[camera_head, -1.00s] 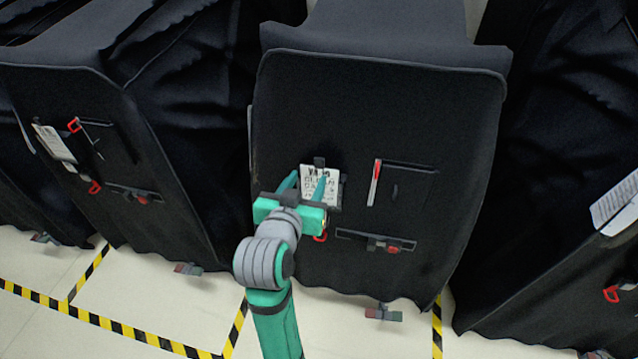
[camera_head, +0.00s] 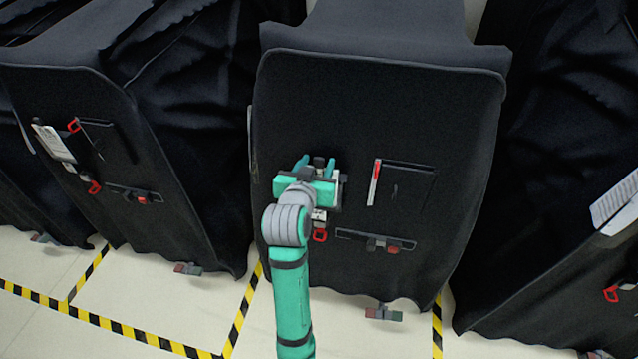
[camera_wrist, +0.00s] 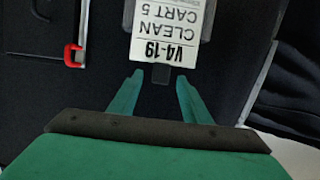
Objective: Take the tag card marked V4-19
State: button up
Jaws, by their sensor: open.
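The tag card (camera_wrist: 166,32) is white with dark print and appears upside down in the wrist view. It reads V4-19, CLEAN CART 5. A dark clip (camera_wrist: 160,75) sits at its printed V4-19 edge. My gripper (camera_wrist: 160,80) is open, with its two teal fingertips either side of the clip, just short of the card's edge. Nothing is held. In the head view my gripper (camera_head: 318,164) is at the front of the middle covered cart (camera_head: 375,110) and hides most of the card.
A dark panel with a red-and-white strip (camera_head: 374,182) is right of my gripper. A latch bar with a red button (camera_head: 376,241) and a red loop (camera_head: 320,236) lie below. Covered carts stand on both sides. Striped tape (camera_head: 110,325) marks the pale floor.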

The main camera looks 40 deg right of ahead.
jog(key=shift+c, duration=0.6)
grip_shut()
